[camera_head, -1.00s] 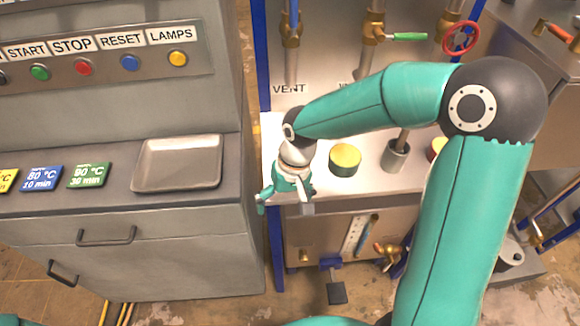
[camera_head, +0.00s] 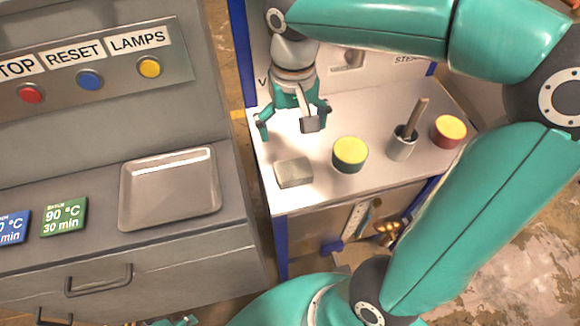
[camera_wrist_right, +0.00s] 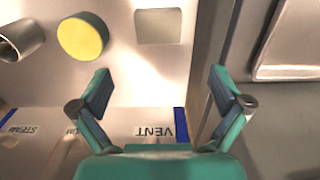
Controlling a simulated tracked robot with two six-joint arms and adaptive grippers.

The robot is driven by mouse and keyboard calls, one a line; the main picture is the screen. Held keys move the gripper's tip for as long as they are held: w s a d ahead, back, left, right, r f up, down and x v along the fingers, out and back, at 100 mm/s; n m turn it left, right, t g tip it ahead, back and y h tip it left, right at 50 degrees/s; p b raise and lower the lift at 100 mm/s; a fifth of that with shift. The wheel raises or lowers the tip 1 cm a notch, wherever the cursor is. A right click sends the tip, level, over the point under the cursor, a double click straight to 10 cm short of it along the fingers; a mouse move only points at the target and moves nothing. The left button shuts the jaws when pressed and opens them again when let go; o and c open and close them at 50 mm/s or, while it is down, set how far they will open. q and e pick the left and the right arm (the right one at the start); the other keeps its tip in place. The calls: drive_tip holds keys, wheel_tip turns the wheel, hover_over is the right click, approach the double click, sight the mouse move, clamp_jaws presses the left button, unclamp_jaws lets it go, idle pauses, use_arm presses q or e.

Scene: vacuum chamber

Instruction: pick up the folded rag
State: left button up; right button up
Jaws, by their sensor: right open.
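The folded rag (camera_head: 293,172) is a small pale grey-beige block lying flat on the white bench top, near its left front corner. It also shows in the right wrist view (camera_wrist_right: 158,26) at the top centre. My right gripper (camera_head: 292,122) is open and empty, with its fingers spread. It is above the bench, behind the rag in the head view and apart from it. In the wrist view the rag lies beyond the fingertips (camera_wrist_right: 160,80), roughly centred between them.
A yellow-topped green tin (camera_head: 350,154) stands right of the rag. Further right are a metal cup with a rod (camera_head: 402,146) and a red tin with a yellow top (camera_head: 449,131). An empty metal tray (camera_head: 170,188) lies on the grey cabinet to the left.

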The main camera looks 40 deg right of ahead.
hover_over(293, 169)
wheel_tip(293, 169, down, 8)
drive_tip(key=shift+d+f+b, duration=0.15)
drive_tip(key=shift+f+b, duration=0.1)
drive_tip(key=shift+b, duration=0.1)
drive_tip(key=shift+f, duration=3.05)
drive_tip(key=c, duration=0.8)
drive_tip(key=shift+r, duration=0.1)
wheel_tip(293, 169, up, 20)
drive_tip(key=p, duration=0.2)
